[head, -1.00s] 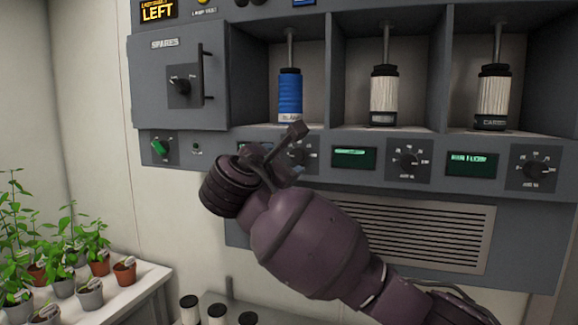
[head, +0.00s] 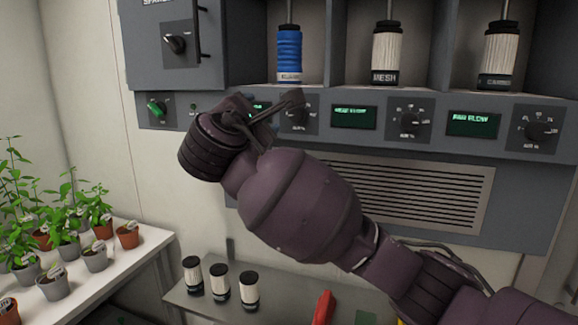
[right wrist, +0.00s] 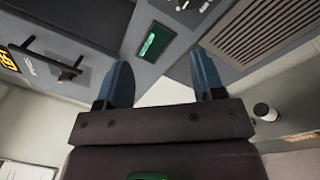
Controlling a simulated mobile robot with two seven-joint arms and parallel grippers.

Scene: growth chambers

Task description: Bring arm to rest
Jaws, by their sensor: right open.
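My right arm reaches in from the lower right of the head view, in front of the grey control panel (head: 385,110). Its gripper (head: 290,102) points up and away, and the wrist covers part of the panel below the blue cylinder (head: 288,54). In the right wrist view the two blue fingers of this gripper (right wrist: 163,82) stand wide apart with nothing between them. A green display (right wrist: 155,42) and the vent grille (right wrist: 262,38) show beyond the fingers. My left gripper is not in the head view.
Two white cylinders (head: 386,50) (head: 499,52) hang in bays right of the blue one. Three small canisters (head: 220,283) stand on a low shelf. Potted plants (head: 55,235) fill the white table at left. A red object (head: 323,307) lies at the bottom.

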